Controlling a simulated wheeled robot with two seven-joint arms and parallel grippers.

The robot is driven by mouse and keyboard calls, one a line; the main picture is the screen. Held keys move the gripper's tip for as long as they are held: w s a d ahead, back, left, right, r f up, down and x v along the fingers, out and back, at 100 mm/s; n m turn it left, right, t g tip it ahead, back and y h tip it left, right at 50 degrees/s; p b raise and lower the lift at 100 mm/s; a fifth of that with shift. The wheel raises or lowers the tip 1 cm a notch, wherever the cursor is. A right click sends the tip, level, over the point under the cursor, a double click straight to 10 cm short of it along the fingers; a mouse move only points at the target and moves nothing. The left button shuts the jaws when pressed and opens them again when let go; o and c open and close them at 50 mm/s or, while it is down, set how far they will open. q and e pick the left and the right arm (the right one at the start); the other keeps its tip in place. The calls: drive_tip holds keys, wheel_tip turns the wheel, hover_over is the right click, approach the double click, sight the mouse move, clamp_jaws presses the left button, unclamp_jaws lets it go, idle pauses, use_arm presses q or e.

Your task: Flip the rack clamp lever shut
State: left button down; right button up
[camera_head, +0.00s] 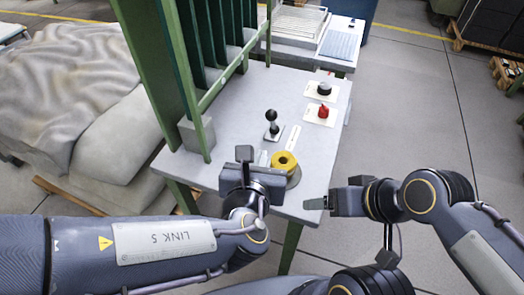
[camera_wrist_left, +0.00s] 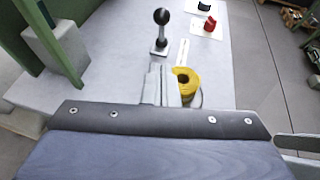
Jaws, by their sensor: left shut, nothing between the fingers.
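A black ball-topped lever (camera_head: 271,120) stands roughly upright on a small pale base plate on the grey table. I take it to be the clamp lever. In the left wrist view the lever (camera_wrist_left: 161,30) is straight ahead of the fingers. My left gripper (camera_head: 262,159) is shut and empty, low over the table's near part, nearer me than the lever and apart from it. Its grey fingers (camera_wrist_left: 161,84) also show in the left wrist view. My right gripper (camera_head: 315,203) is off the table's near right corner; its finger gap cannot be made out.
A green rack (camera_head: 199,110) with a grey block (camera_head: 197,134) stands left of the lever. A red knob (camera_head: 323,112) and a black knob (camera_head: 324,89) sit at the right.

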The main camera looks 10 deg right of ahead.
use_arm(q)
drive_tip(key=b, duration=0.1)
approach(273, 122)
drive_tip(key=shift+a+f, duration=0.3)
drive_tip(key=shift+f, duration=0.4)
drive_tip(key=w, duration=0.1)
drive_tip(key=w+d, duration=0.1)
drive_tip(key=w+r, duration=0.1)
drive_tip(key=w, duration=0.1)
drive_tip(key=shift+d+p, duration=0.3)
drive_tip(key=shift+d, duration=0.05)
